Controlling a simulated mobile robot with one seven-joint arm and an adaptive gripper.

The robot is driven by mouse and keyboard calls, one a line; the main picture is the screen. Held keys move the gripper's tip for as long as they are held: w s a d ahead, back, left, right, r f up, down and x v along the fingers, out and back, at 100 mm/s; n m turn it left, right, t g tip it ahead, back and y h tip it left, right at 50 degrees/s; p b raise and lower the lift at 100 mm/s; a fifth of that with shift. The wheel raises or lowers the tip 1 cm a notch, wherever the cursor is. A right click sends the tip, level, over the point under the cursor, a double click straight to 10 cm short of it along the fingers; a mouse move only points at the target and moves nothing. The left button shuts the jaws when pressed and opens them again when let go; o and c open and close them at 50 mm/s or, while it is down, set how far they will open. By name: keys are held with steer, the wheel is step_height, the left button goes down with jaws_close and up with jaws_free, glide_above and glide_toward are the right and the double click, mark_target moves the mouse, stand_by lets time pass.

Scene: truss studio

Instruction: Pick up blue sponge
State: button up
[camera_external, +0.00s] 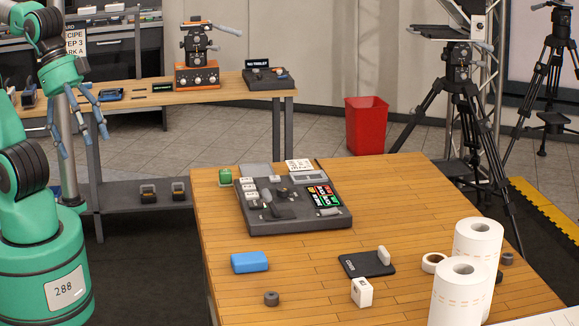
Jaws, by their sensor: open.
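The blue sponge (249,262) is a small blue block lying flat on the wooden table (220,300), near its left edge. It is fully in view with nothing touching it. My gripper (76,135) hangs at the upper left, with its bluish fingers spread open and empty. It is off to the left of the table, well apart from the sponge.
A grey device tray (335,222) stands behind the sponge, with a green block (225,176) beside it. A dark round piece (271,298), a black pad (352,265), a white block (361,292) and paper rolls (476,240) lie nearby. Bare wood surrounds the sponge.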

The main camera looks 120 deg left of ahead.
steer(key=shift+w, duration=0.1)
steer(key=n+g+b, duration=0.5)
steer(key=n+g, duration=0.1)
steer(key=n, duration=0.4)
glide_above(249, 259)
step_height(249, 259, down, 22)
steer(key=shift+r, duration=0.15)
step_height(249, 259, down, 7)
steer(key=shift+f+b, duration=0.15)
steer(key=shift+b, duration=0.55)
steer(key=shift+f, duration=0.6)
